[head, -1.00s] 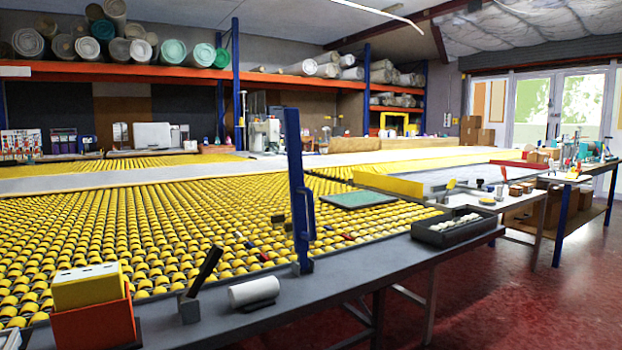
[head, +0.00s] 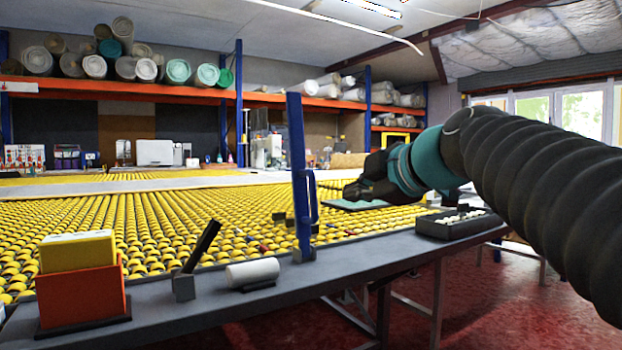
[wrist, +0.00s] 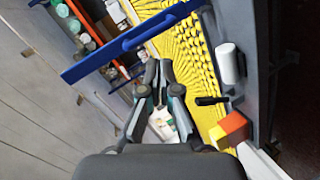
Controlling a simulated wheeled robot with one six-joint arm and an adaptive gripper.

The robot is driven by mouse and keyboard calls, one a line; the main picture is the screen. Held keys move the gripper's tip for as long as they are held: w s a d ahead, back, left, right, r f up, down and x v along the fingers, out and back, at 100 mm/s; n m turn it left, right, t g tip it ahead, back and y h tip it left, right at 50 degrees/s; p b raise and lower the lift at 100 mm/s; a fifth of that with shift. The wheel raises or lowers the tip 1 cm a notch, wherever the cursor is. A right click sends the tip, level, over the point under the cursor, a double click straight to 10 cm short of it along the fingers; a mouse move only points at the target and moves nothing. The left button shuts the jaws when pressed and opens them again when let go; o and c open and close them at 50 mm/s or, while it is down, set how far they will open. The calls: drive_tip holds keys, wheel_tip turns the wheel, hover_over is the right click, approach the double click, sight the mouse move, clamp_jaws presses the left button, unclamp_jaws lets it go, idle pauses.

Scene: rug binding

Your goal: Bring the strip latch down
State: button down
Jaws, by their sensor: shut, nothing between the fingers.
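The strip latch (head: 298,150) is a tall blue bar with a blue handle loop on its right side. It stands nearly upright from a small base on the grey bench (head: 345,276). In the wrist view the blue bar (wrist: 105,57) crosses the upper left at a slant, beyond the fingertips. My gripper (head: 347,191) is shut and empty, to the right of the bar in the head view, pointing left towards it. The closed fingers also show in the wrist view (wrist: 158,66). They look apart from the bar; the exact gap is unclear.
On the bench left of the latch are a white roll (head: 252,271), a block with a tilted black lever (head: 184,287) and an orange box (head: 82,298) holding a yellow block. A black tray (head: 455,230) of white pieces is at the right. Yellow rollers (head: 150,225) lie behind.

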sight(298, 160)
drive_tip(key=w+a+r+n+t+y+b, duration=0.1)
drive_tip(key=w+r+n+y, duration=0.1)
drive_tip(key=r+n, duration=0.3)
drive_tip(key=shift+w+a+r+b, duration=0.3)
drive_tip(key=shift+w+r, duration=0.25)
drive_tip(key=shift+r, duration=0.25)
drive_tip(key=p+x, duration=0.1)
drive_tip(key=x, duration=0.6)
drive_tip(key=p+x, duration=0.2)
drive_tip(key=x, duration=0.5)
drive_tip(key=shift+r, duration=0.25)
drive_tip(key=shift+d, duration=0.1)
drive_tip(key=shift+w+r+p, duration=0.1)
drive_tip(key=shift+w+p, duration=0.05)
drive_tip(key=shift+p, duration=0.2)
